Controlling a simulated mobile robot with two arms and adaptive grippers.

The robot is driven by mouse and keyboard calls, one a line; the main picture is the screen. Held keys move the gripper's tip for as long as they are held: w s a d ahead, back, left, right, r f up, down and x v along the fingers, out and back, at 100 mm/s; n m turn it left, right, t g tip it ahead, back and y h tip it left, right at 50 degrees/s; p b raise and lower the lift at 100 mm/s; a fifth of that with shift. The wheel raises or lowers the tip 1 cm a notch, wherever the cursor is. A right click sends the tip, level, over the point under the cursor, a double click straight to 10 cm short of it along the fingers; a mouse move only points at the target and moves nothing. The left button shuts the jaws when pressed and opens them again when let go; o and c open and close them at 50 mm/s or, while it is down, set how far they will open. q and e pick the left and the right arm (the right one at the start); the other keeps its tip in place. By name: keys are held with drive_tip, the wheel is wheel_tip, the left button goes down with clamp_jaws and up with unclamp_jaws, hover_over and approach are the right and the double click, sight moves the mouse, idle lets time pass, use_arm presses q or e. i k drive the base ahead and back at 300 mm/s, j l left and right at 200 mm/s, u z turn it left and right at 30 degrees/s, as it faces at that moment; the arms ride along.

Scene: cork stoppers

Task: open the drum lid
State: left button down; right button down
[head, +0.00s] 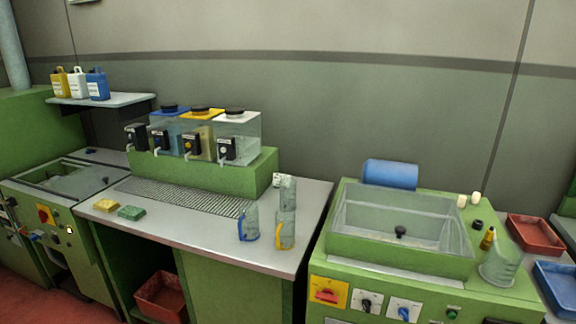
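A green machine (335,258) stands at the right, with a clear, box-like cover (375,212) in its top and a small black knob (401,231) near the cover's front. The cover appears down. A second green machine at the far left has a similar clear panel (75,180) with a dark knob, and it also looks shut. I cannot tell for certain which of these is the drum lid. The inside of each machine is hard to make out. Neither of my grippers is in view.
A blue cylinder (390,174) sits behind the right cover. A clear jug (497,268), small bottle (488,238) and stoppers (475,198) stand to its right. Jugs (285,229) and dispensers (200,135) are on the middle counter (200,224). Red (535,233) and blue trays (556,282) lie at right.

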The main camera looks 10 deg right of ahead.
sight(401, 230)
drive_tip(key=l+z, duration=0.15)
drive_tip(key=z, duration=0.95)
drive_tip(key=k+l, duration=0.05)
